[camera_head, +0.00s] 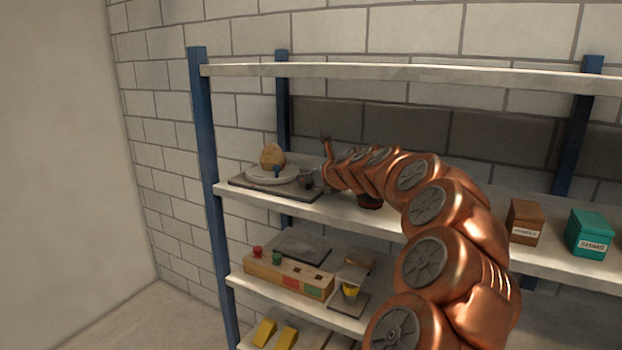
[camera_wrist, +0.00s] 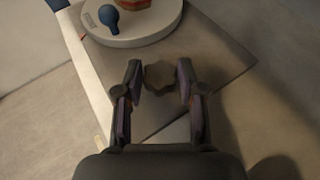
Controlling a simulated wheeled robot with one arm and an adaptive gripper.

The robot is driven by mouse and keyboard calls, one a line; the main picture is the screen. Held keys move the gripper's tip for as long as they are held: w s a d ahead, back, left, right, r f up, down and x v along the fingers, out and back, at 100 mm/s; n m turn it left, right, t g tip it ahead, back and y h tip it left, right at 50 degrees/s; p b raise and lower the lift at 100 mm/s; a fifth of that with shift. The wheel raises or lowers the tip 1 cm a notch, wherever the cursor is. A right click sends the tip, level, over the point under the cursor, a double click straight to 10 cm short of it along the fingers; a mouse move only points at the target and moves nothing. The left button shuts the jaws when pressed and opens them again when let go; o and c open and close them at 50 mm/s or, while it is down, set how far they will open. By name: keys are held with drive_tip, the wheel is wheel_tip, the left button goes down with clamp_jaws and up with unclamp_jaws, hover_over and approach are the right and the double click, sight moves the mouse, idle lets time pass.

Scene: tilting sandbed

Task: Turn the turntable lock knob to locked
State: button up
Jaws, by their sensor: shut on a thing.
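The turntable (camera_head: 272,174) is a pale round disc on a dark grey base plate (camera_head: 300,191), on the upper shelf at left. The lock knob (camera_wrist: 160,76) is a dark, lobed knob at the near edge of the plate in the wrist view. My gripper (camera_wrist: 160,80) has one finger on each side of the knob and is shut on it. In the head view my gripper (camera_head: 308,179) is small and dark at the plate's right end, and it hides the knob. A blue peg-like piece (camera_wrist: 109,17) stands on the disc.
A tan rounded object (camera_head: 272,156) stands on the turntable. A brown box (camera_head: 525,221) and a teal box (camera_head: 589,233) stand further right on the same shelf. The blue shelf post (camera_head: 206,150) is left of the turntable. A lower shelf holds a wooden block set (camera_head: 288,275).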

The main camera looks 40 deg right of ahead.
drive_tip(key=shift+c, duration=1.1)
